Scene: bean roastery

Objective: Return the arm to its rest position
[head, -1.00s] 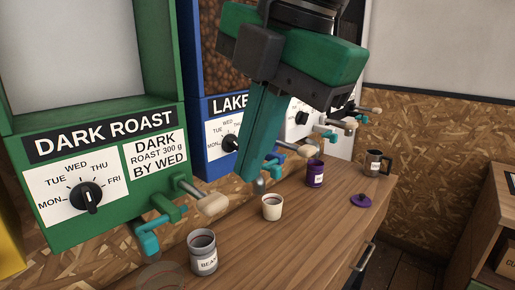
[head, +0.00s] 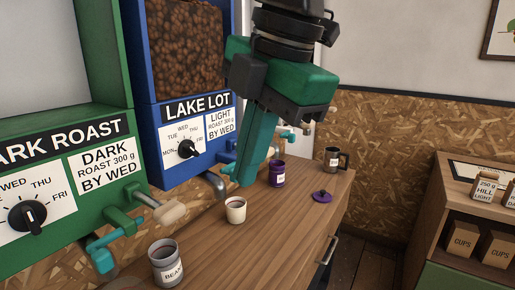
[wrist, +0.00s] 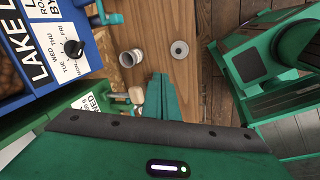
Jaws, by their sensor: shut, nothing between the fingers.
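My gripper (head: 243,183) hangs in the upper middle of the head view, fingers pointing down over the counter in front of the blue dispenser. Its teal fingers are together with nothing between them. In the wrist view my gripper (wrist: 161,82) also shows its fingers closed over the wooden counter. In the head view the fingertips are just above and behind a cream cup (head: 236,210), apart from it as far as I can tell. My arm hides part of the dispenser further right.
A grey BEANS canister (head: 167,262), purple canister (head: 277,174), purple lid (head: 322,196) and dark mug (head: 334,159) stand on the counter (head: 285,225). The green dispenser (head: 70,130) and blue dispenser (head: 190,115) line its back. A shelf unit (head: 445,195) stands right, beyond open floor.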

